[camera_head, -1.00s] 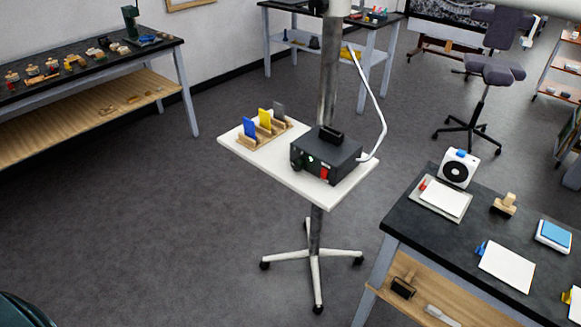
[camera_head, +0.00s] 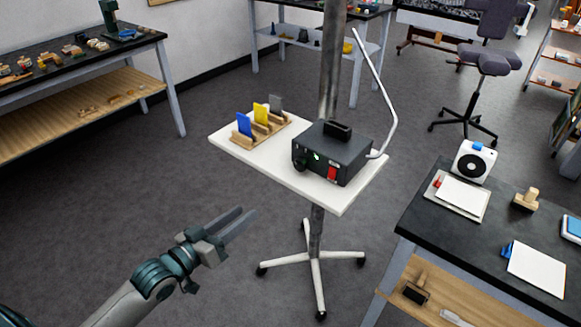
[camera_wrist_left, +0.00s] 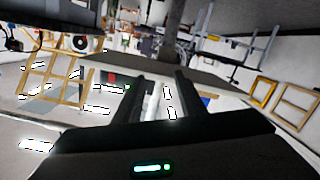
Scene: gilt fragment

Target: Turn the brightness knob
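A black control box (camera_head: 335,150) sits on a white stand tray. A dark round knob (camera_head: 300,162) is at the left of its front face, beside a small green light (camera_head: 316,156) and a red switch (camera_head: 332,173). Whether this knob is labelled brightness is too small to read. My left gripper (camera_head: 247,222) is in front of the tray, lower left of the knob and clear of it. Its two fingers are apart with nothing between them; they also show in the left wrist view (camera_wrist_left: 160,76). My right gripper is not in view.
The white tray (camera_head: 280,181) also holds a wooden rack (camera_head: 260,130) with blue, yellow and grey cards. A dark workbench (camera_head: 430,225) stands at right. The floor left of the stand is clear.

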